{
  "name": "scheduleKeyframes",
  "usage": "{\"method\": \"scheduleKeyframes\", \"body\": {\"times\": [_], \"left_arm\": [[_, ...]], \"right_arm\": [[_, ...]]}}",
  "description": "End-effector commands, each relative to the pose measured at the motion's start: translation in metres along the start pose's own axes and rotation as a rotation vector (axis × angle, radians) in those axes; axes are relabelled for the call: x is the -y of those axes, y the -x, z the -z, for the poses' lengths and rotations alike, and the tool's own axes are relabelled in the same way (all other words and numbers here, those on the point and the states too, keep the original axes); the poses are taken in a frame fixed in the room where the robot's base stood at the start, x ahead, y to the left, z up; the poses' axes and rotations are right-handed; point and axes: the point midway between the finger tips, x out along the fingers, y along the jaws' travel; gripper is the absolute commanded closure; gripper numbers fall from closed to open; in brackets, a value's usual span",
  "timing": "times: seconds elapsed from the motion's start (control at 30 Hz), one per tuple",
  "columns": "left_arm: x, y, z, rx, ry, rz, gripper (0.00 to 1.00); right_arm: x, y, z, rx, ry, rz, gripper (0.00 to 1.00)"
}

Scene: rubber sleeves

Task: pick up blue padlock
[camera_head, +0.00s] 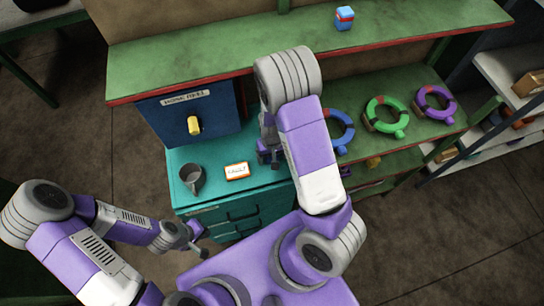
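A blue ring-shaped thing (342,132) lies on the lower green shelf, partly hidden behind my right arm. It may be the blue padlock, but I cannot tell for sure. A small blue block with a red and white band (344,18) stands on the upper green shelf. My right gripper (269,157) points down beside the blue cabinet, left of the blue ring and apart from it. Its fingers look parted and empty, though the arm hides part of it. My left gripper (201,240) is at the lower left, in front of the teal cabinet, open and empty.
Green (386,115) and purple (435,104) rings lie right of the blue one. A grey cup (191,178) and a white-orange box (236,171) stand on the teal cabinet (215,205). The upper shelf (220,50) overhangs the rings. Open floor (440,225) lies at the right.

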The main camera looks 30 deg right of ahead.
Motion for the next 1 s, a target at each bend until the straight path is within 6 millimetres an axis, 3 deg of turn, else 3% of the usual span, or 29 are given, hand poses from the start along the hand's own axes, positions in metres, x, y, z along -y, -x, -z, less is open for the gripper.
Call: {"method": "scheduleKeyframes", "body": {"times": [0.17,0.53,0.8,1.0], "left_arm": [[0.000,0.000,0.000,0.000,0.000,0.000,1.00],[0.000,0.000,0.000,0.000,0.000,0.000,1.00],[0.000,0.001,0.000,0.000,0.000,0.000,1.00],[-0.003,0.007,0.000,0.000,0.000,0.000,1.00]], "right_arm": [[0.000,0.001,0.000,-0.001,0.001,0.000,0.19],[0.000,0.001,0.000,-0.001,0.001,0.000,0.75],[0.000,0.004,0.001,-0.002,0.002,0.000,0.77],[0.001,0.036,0.002,-0.007,0.003,0.002,0.77]]}}
